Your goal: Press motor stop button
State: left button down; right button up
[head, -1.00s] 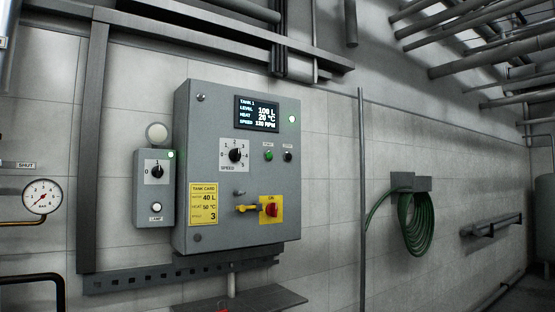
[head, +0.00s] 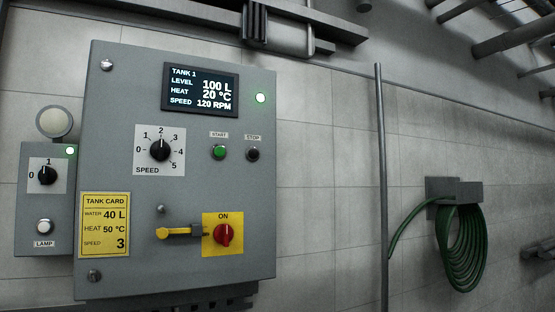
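The black stop button (head: 253,154) sits on the grey control panel (head: 120,110), under a small STOP label. The green start button (head: 219,153) is just left of it. A green lamp (head: 260,98) is lit right of the display. The speed knob (head: 160,150) is left of the buttons. Neither of my grippers shows in the head view.
A red switch (head: 223,235) on a yellow plate, marked ON, has a yellow handle (head: 180,232) beside it. A smaller box (head: 60,215) with a knob and lamp button stands left. A vertical pipe (head: 381,190) and green hose (head: 462,250) are right. The space before the panel looks clear.

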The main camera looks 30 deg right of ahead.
aim_at(253, 154)
jog(key=i+l, duration=0.15)
jog(key=l, duration=0.25)
jog(key=i+l, duration=0.1)
jog(key=l, duration=0.3)
jog(key=i+l, duration=0.15)
jog(key=l, duration=0.25)
jog(key=i+l, duration=0.15)
jog(key=l, duration=0.3)
